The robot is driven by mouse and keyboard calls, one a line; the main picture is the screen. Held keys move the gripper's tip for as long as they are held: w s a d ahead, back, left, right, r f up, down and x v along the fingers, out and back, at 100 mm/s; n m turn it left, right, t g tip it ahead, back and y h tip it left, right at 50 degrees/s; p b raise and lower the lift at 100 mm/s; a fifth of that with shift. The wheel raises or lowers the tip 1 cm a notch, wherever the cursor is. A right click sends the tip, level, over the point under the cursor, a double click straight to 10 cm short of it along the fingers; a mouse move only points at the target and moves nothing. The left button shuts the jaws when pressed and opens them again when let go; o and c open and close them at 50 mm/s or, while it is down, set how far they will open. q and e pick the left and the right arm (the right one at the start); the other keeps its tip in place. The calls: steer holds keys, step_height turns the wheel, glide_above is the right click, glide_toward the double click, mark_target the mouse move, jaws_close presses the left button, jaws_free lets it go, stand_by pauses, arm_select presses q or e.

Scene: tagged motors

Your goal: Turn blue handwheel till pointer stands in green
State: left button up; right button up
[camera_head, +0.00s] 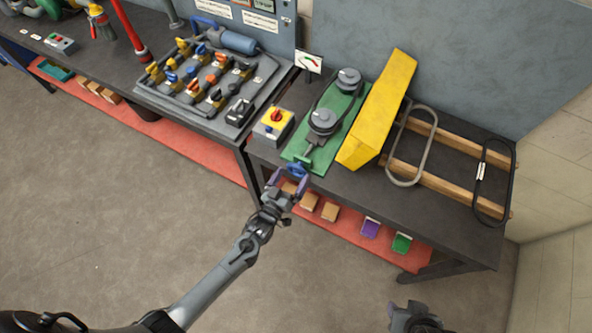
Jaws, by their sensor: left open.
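The blue handwheel (296,170) is at the near end of a green belt-drive unit (335,132) with two grey pulleys, at the front edge of the right table. A small white gauge (309,62) with a coloured arc stands behind the unit. Its pointer is too small to read. My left gripper (288,181) is open at the table's front edge, its fingers on the near side of the handwheel. I cannot tell whether they touch it. My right gripper (415,318) is partly in view at the bottom right, away from the table; its fingers are not clear.
A yellow guard (379,108) stands just right of the green unit. A yellow box with a red switch (273,124) sits to its left. A wooden rack with belts (440,172) lies at the right. The left table (190,118) holds a board of several valves.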

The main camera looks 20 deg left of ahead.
mark_target(296, 172)
arm_select(q)
steer(key=shift+w+d, duration=0.2)
steer(key=shift+w, duration=1.45)
steer(key=c, duration=0.9)
steer(key=shift+m, duration=0.3)
